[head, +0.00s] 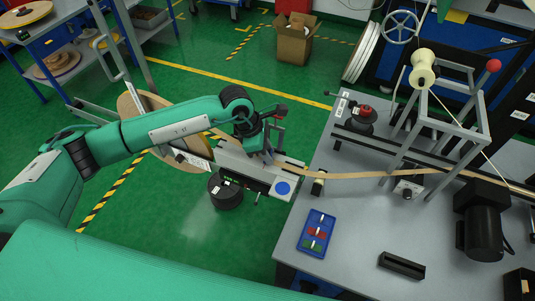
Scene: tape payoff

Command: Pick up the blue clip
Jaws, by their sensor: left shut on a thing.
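The blue tray (304,250) lies on the near left part of the grey table. A red clip and a green clip (311,245) sit in it. Above them in the picture is a white-marked spot, which seems to be the blue clip (321,220), hard to tell from the blue tray. My left gripper (268,157) is away from the tray, up and to its left, over the grey guide plate beside the table. It is shut at the tan tape (340,176), and its fingertips are small and partly hidden. My right gripper is out of view.
The tape runs right across the table under a metal frame (480,125) with a spool. A black motor (483,230) and a black block (401,264) stand on the table. A large reel (135,105) stands behind my left arm.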

